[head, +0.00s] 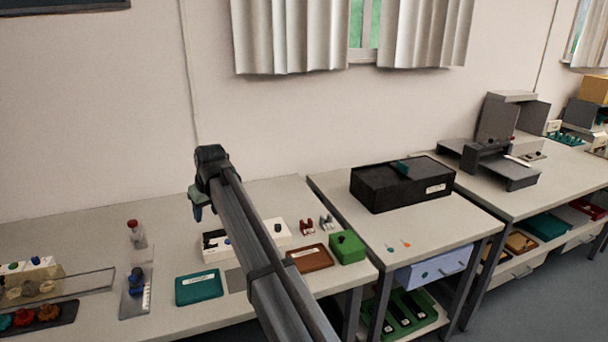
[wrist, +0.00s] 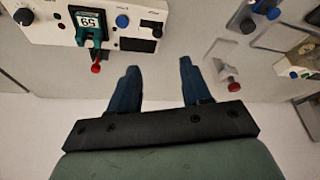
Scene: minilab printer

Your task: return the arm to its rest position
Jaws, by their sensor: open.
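My gripper (wrist: 160,85) shows in the wrist view as two blue fingers standing well apart, with nothing between them. In the head view my gripper (head: 197,208) hangs at the end of my raised arm, over the left bench, with its fingertips small and pointing down. Beyond the fingers in the wrist view is a white device (wrist: 50,22) with a black knob, blue buttons and a teal piece holding a display reading 59 or similar. A red-tipped lever (wrist: 96,68) sticks out below that piece. The gripper appears apart from everything on the bench.
The left bench (head: 75,228) carries a teal tray (head: 199,288), a brown tray (head: 309,258), a green box (head: 347,247) and a red-capped item (head: 135,232). A black printer-like box (head: 400,185) stands on the middle bench. The wall behind is bare below the curtains.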

